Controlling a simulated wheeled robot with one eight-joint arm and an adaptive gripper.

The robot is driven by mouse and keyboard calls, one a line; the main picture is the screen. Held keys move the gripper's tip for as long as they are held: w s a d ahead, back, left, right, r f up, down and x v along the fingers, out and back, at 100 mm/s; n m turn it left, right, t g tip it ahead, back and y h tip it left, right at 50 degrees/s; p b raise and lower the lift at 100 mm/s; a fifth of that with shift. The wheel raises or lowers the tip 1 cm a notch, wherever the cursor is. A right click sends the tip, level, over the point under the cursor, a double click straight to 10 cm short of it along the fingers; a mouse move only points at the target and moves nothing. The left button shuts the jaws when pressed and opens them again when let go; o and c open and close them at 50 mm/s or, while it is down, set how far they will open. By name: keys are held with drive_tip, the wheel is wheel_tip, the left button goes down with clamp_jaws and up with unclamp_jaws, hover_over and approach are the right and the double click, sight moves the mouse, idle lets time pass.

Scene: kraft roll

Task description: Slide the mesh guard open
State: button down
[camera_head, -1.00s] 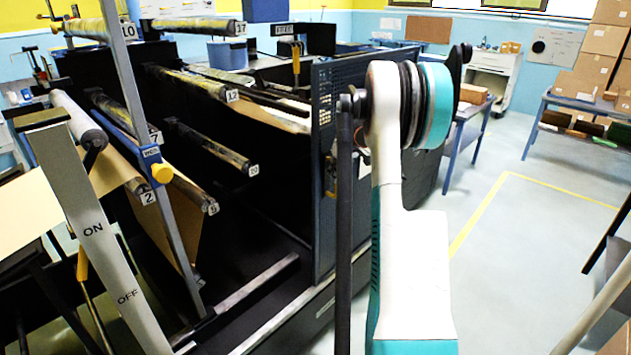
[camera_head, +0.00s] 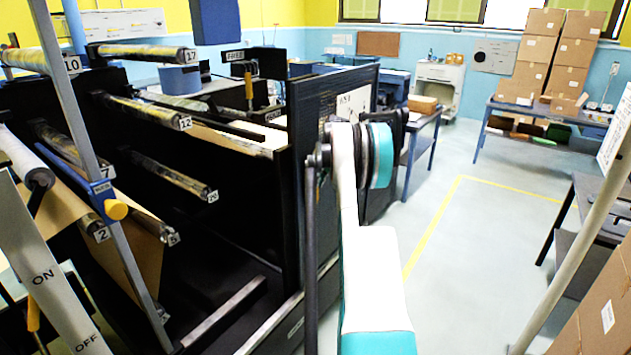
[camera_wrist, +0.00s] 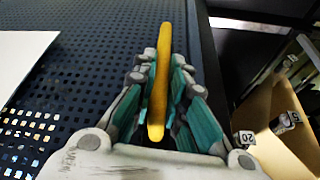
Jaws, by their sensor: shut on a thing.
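The mesh guard (camera_head: 305,110) is a dark upright panel at the right side of the roller machine in the head view. In the wrist view its perforated face (camera_wrist: 75,90) fills the left side. A yellow bar handle (camera_wrist: 160,80) stands along the guard, near its edge. My gripper (camera_wrist: 163,68) is shut on this handle, with a finger on each side of it. In the head view my arm hides the gripper and the handle.
The machine's numbered rollers (camera_head: 170,178) and brown paper lie left of the guard. Open floor (camera_head: 470,265) with yellow lines lies to the right. A table with stacked cartons (camera_head: 545,55) stands behind. A pale slanted post (camera_head: 570,280) and a carton (camera_head: 600,315) are close at right.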

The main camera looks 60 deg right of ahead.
drive_tip(key=c, duration=1.6)
unclamp_jaws()
drive_tip(key=shift+r, duration=0.1)
drive_tip(key=v, duration=1.1)
drive_tip(key=shift+r, duration=0.35)
drive_tip(key=shift+s+a, duration=0.15)
